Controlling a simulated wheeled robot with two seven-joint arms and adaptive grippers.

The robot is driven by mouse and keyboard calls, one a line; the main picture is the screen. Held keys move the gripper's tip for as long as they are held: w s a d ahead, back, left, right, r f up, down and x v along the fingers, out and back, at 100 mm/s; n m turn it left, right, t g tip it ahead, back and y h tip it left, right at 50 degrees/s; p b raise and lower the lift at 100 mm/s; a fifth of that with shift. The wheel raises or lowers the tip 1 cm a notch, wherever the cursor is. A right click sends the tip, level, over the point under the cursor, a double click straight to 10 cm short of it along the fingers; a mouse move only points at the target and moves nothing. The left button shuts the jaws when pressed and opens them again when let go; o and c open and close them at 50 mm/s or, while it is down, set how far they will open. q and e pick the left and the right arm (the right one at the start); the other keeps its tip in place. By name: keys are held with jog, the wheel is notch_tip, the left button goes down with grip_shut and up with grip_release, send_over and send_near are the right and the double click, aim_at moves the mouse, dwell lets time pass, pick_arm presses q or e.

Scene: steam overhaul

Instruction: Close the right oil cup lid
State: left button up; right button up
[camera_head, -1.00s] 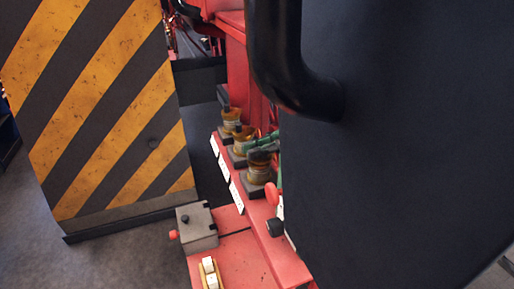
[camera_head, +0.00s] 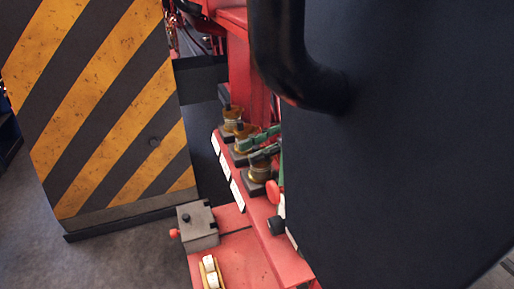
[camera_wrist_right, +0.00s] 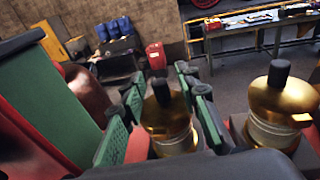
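Brass oil cups stand in a row on a red ledge in the head view: a far one (camera_head: 232,117), a middle one (camera_head: 242,134) and a near one (camera_head: 257,173). My right gripper (camera_head: 255,146) reaches in from the right, its green-padded fingers by the middle and near cups. In the right wrist view, its fingers (camera_wrist_right: 165,99) are open, on either side of a brass cup (camera_wrist_right: 166,121) with a black knob. I cannot tell whether they touch it, or whether its lid is fully seated. Another knobbed brass cup (camera_wrist_right: 275,105) is at the right. My left gripper is out of view.
A large dark panel with a thick black pipe (camera_head: 285,55) covers the right of the head view. A striped yellow-black plate (camera_head: 100,110) stands at left. A grey box (camera_head: 197,228) sits on the red base. A workbench (camera_wrist_right: 260,38) is far behind.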

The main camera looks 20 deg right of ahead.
jog(key=w+d+r, duration=0.1)
jog(key=d, duration=1.1)
jog(key=shift+r, duration=0.15)
jog(key=shift+w, duration=0.1)
